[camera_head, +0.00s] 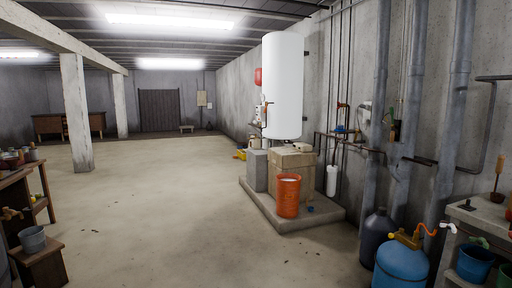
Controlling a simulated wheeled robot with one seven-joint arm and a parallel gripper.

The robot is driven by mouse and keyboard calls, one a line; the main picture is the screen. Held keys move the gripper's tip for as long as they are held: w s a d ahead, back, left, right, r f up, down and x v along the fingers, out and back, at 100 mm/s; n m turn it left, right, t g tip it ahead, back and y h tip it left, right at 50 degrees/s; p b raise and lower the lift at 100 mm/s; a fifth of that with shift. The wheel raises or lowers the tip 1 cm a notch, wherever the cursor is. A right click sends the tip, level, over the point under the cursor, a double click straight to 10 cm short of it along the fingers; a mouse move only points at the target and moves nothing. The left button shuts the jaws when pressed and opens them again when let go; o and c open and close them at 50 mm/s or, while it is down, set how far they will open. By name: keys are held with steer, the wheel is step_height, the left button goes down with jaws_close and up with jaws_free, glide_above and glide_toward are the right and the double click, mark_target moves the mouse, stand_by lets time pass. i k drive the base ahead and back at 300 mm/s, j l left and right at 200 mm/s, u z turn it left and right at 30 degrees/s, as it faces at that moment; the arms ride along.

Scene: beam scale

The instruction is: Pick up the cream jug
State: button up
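I cannot make out the cream jug for certain. A small cream-coloured object (301,147) lies on top of the tan box under the white tank, but it is too small to tell whether it is a jug. My gripper is not in view.
A concrete plinth (323,217) at the centre right bears the tan box (285,170) and an orange bucket (288,197). A white tank (283,85) hangs above. Blue (401,264) and dark (379,238) containers stand at lower right. A wooden bench (20,195) is at left. The middle floor is clear.

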mark_target(257, 146)
steer(key=i+j+u, duration=0.35)
steer(key=i, duration=0.55)
steer(key=i+l+u, duration=0.1)
steer(key=i+u, duration=0.25)
steer(key=i, duration=4.25)
steer(key=i+z, duration=0.15)
steer(key=i, duration=0.75)
steer(key=i+j+z, duration=0.15)
steer(key=i, duration=0.75)
steer(key=i+z, duration=0.5)
steer(key=i+j+z, duration=0.2)
steer(key=i+z, duration=0.25)
steer(key=i, duration=0.15)
steer(key=i+j+z, duration=0.35)
steer(key=i+z, duration=0.15)
steer(key=i+j+z, duration=0.3)
steer(key=i+j, duration=0.15)
steer(key=i+j+z, duration=0.3)
steer(key=i+j, duration=0.2)
steer(key=j, duration=0.1)
